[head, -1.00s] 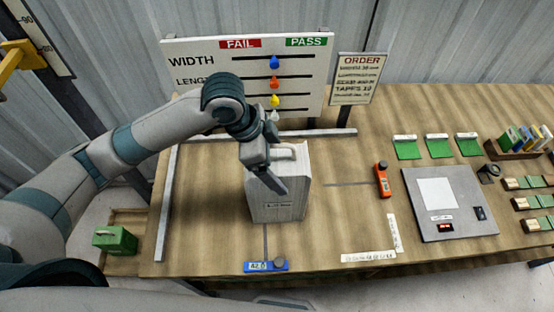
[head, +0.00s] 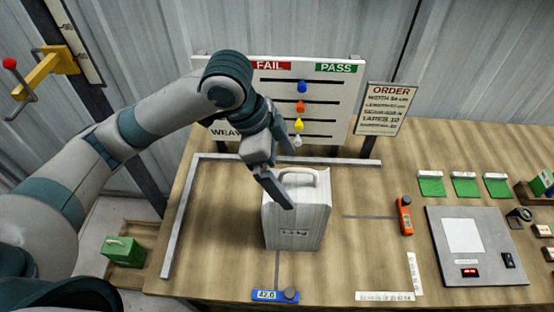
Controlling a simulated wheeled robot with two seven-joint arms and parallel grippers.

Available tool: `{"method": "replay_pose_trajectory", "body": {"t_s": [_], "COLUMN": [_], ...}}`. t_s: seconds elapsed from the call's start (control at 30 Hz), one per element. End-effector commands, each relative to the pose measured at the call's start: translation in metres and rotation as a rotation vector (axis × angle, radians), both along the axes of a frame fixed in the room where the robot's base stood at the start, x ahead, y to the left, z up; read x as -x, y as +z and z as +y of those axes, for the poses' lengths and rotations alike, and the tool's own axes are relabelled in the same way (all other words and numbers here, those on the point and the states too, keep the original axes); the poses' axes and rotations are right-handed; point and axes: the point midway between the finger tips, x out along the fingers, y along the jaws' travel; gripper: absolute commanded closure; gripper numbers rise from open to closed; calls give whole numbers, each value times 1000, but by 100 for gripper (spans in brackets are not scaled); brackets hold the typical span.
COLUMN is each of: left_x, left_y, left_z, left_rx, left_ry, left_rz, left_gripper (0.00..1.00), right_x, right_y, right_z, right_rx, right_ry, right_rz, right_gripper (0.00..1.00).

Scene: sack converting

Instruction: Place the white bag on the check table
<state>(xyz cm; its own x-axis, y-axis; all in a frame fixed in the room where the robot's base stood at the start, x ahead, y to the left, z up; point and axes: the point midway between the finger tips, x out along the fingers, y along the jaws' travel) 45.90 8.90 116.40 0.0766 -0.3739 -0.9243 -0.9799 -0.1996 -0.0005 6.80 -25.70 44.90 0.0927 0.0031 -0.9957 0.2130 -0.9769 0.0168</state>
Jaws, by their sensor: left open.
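The white bag (head: 297,215) stands upright on the wooden check table (head: 210,255), left of the table's middle, with its handle loop on top. A dark printed label shows on its front. My left gripper (head: 278,190) is open and empty, just above and to the left of the bag's upper left edge. One finger overlaps the bag in the picture; I cannot tell whether it touches. My right gripper is not in view.
A metal fence (head: 181,222) edges the table's left and back. The FAIL/PASS board (head: 335,100) and order sign (head: 386,108) stand behind. An orange device (head: 404,215), a grey scale (head: 480,275) and a blue gauge (head: 272,295) lie around the bag. A green box (head: 123,252) sits lower left.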

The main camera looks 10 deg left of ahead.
Motion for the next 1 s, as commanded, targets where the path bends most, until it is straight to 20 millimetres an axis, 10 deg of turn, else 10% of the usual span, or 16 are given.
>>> {"method": "replay_pose_trajectory", "body": {"t_s": [0.33,1.0], "left_x": [3,4], "left_y": [38,42], "left_z": [15,17], "left_rx": [1,1], "left_ry": [1,-1], "left_rz": [-2,0], "left_gripper": [0,0], "right_x": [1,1], "right_y": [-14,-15], "right_z": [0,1], "right_rx": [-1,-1], "right_ry": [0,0], "right_rz": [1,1], "right_gripper": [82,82]}}
